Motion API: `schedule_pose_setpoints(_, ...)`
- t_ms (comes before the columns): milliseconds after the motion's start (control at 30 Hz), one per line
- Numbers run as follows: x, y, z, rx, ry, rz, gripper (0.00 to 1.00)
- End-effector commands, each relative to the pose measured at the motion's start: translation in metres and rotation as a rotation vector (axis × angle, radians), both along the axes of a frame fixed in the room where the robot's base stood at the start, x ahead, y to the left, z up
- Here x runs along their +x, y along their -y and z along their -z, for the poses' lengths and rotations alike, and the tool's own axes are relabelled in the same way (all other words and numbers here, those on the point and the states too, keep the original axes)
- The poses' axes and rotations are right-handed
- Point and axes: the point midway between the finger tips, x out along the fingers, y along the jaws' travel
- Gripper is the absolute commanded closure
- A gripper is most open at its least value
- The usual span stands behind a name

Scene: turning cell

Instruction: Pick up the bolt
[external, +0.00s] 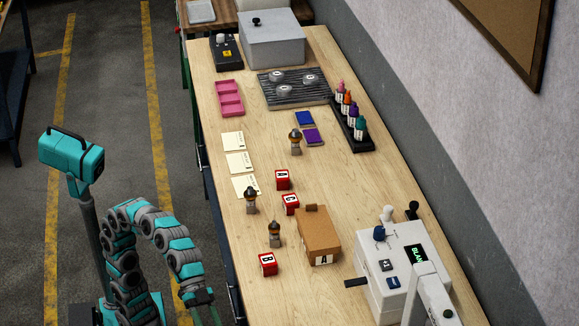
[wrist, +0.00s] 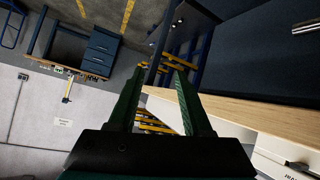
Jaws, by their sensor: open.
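I cannot make out a clear bolt in either view. Several small grey upright pieces with dark, orange-banded tops stand on the bench (external: 345,185) in the external view: one (external: 295,141) by the blue and purple squares, one (external: 251,199) by the cards, one (external: 275,233) by the red blocks. I cannot tell whether any is a bolt. My gripper (external: 212,314) is low at the bottom edge of the external view, left of the bench. In the wrist view its two fingers (wrist: 158,78) are apart with nothing between them; that view looks past the bench edge.
Red lettered blocks (external: 268,264) and a brown box (external: 319,238) stand mid-bench. A white machine (external: 385,275) is at front right. A bottle rack (external: 350,128), grooved plate (external: 300,97), pink tray (external: 229,98) and grey box (external: 272,45) lie farther back. The right-middle bench is clear.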

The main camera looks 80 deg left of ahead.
Motion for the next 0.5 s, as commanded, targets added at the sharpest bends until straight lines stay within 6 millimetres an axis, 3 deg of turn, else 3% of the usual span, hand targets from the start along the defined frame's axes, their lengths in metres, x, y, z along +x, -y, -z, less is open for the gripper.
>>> schedule_pose_setpoints(100,0.002,0.003,-0.044,-0.1,0.052,0.025,0.51)
schedule_pose_setpoints(267,0.019,-0.012,-0.091,-0.191,0.115,0.027,0.51)
schedule_pose_setpoints(400,0.051,-0.045,-0.122,-0.23,0.164,-0.001,0.51)
schedule_pose_setpoints(500,0.077,-0.075,-0.134,-0.228,0.194,-0.032,0.51)
